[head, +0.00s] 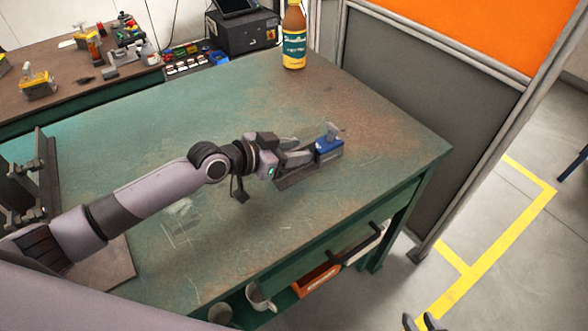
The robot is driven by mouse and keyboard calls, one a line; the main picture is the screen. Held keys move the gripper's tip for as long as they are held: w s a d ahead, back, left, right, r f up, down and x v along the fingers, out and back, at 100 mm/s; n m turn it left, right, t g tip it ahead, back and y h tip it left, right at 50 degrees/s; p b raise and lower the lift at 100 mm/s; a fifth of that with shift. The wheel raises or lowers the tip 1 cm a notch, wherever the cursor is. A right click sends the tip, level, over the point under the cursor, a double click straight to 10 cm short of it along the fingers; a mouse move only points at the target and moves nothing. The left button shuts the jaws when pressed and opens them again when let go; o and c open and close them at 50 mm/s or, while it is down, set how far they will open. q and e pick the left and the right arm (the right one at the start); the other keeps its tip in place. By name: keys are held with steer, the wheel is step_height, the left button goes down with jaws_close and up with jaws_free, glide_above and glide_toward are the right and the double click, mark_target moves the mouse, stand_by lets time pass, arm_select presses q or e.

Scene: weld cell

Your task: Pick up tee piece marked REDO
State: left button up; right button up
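A dark metal piece (296,179), which may be the tee piece, lies on the green workbench right of the middle. A blue block (329,151) with a grey upright part on top sits at its far right end. No REDO marking is readable. My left gripper (308,151) is over the dark piece, its fingers apart and pointing at the blue block. I cannot tell whether they touch it; the gripper hides part of the dark piece. Only the fingertips of my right gripper (421,322) show at the bottom edge, apart and empty, off the bench.
The worn green workbench (130,172) is mostly clear. A bottle (294,40) stands at its back edge. Dark metal fixtures (38,185) are at the left. An orange bin (316,281) and a white mug (260,298) are below. A grey partition (425,100) stands at the right.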

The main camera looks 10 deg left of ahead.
arm_select(q)
jaws_close()
stand_by(1.4)
steer(key=shift+w+r, duration=0.1)
steer(key=shift+r, duration=0.15)
